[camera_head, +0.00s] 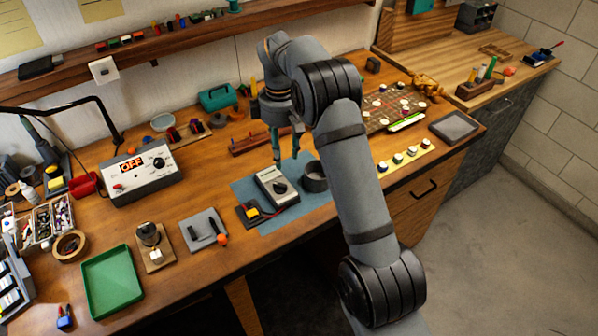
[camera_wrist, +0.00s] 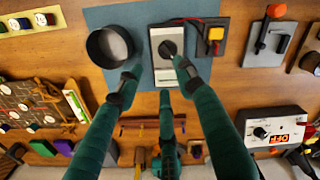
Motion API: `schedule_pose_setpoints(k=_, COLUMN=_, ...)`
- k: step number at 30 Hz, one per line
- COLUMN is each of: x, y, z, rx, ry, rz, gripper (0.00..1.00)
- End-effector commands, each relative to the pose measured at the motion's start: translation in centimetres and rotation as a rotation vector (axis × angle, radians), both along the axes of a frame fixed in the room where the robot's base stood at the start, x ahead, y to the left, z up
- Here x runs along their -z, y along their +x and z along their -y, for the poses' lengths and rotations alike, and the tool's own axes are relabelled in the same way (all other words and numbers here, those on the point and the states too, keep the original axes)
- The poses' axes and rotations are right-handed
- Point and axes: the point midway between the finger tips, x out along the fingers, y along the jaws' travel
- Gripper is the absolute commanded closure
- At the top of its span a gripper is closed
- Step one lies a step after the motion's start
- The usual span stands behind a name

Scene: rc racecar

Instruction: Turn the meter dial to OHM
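The dial's markings are too small to read. My gripper (camera_head: 286,157) hangs above the far side of the meter with its dark green fingers pointing down. In the wrist view my gripper (camera_wrist: 156,76) has its fingers spread with nothing between them. One fingertip appears close beside the dial; contact cannot be told.
A black round cup (camera_head: 314,177) stands right of the meter. A black and yellow block (camera_head: 253,211) with a red lead lies left of it. A power supply (camera_head: 142,175) reading OFF stands further left. A wooden rack (camera_head: 250,145) lies behind.

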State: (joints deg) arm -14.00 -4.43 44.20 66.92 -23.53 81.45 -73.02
Motion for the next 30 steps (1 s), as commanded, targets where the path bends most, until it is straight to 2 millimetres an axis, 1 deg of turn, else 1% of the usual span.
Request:
schedule_pose_setpoints(k=5, x=1.6, y=-0.3, z=-0.2, rx=-0.031, ry=0.002, rz=-0.008, gripper=0.62)
schedule_pose_setpoints(k=12, x=6.0, y=-0.3, z=-0.1, rx=-0.027, ry=0.001, rz=-0.008, gripper=0.62)
schedule_pose_setpoints(k=18, x=8.9, y=-0.2, z=-0.2, rx=-0.026, ry=0.002, rz=-0.005, gripper=0.62)
schedule_pose_setpoints(k=21, x=9.8, y=-0.2, z=-0.2, rx=-0.026, ry=0.003, rz=-0.004, gripper=0.62)
schedule_pose_setpoints(k=24, x=10.2, y=-0.2, z=-0.2, rx=-0.026, ry=0.003, rz=-0.003, gripper=0.62)
schedule_pose_setpoints(k=30, x=10.3, y=-0.2, z=-0.2, rx=-0.026, ry=0.004, rz=-0.002, gripper=0.62)
